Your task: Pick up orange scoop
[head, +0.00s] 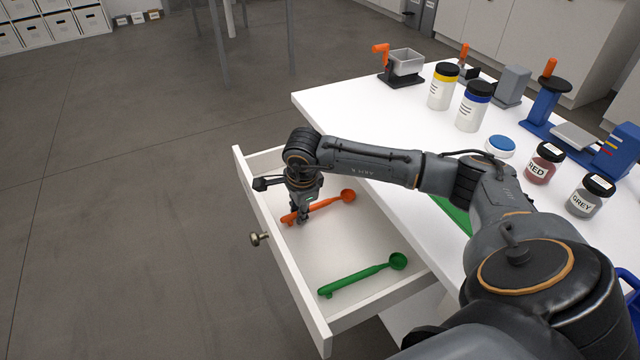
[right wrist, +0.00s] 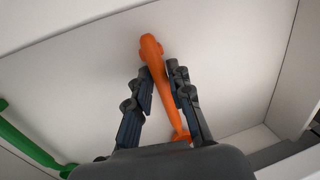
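The orange scoop (head: 330,205) is in the open white drawer, its bowl toward the table and its handle toward the drawer front. My right gripper (head: 302,216) reaches down into the drawer over the handle. In the right wrist view, the scoop's orange handle (right wrist: 156,68) runs between the two fingertips of the right gripper (right wrist: 159,76). The fingers are close in on both sides and look shut on it. The scoop appears at or near the drawer floor; any gap beneath is too small to tell. My left gripper is not in view.
A green scoop (head: 362,277) lies in the same drawer (head: 290,283), nearer the camera. The drawer walls stand close around my right gripper. On the white table (head: 360,110) are several jars, a blue press (head: 546,100) and a small grinder (head: 402,68).

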